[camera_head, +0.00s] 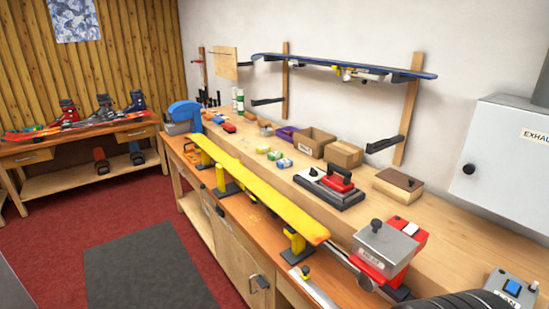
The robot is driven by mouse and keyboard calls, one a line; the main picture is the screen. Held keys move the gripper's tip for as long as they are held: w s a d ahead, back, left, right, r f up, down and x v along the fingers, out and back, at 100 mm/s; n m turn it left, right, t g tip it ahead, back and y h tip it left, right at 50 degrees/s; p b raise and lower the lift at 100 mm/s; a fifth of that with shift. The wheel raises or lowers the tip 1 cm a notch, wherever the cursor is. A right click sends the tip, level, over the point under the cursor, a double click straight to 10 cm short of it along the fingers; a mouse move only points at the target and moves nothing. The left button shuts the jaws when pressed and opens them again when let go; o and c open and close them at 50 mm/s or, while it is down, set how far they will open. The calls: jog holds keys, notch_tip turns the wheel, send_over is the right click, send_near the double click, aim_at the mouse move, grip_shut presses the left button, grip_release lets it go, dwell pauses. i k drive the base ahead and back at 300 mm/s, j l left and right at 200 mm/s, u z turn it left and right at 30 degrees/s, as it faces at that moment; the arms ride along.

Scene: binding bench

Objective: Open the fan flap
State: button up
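A light grey wall box (506,160) hangs on the white wall at the right edge, with a label that begins "EXHAUST", cut off by the frame. Its front panel looks shut, with a round black knob (469,169) at the left side. A small grey control box (513,290) with a blue button stands at the bottom right corner, and its label seems to read "FAN". I cannot tell from this view which part is the fan flap. My gripper is not in view.
A yellow ski (255,186) lies on stands along the bench. A red and grey machine (386,250) stands left of the control box. A black ribbed part (458,301) shows at the bottom edge. Red carpet with a grey mat (147,272) is free floor at left.

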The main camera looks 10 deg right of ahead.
aim_at(502, 169)
jog(key=z, duration=1.6)
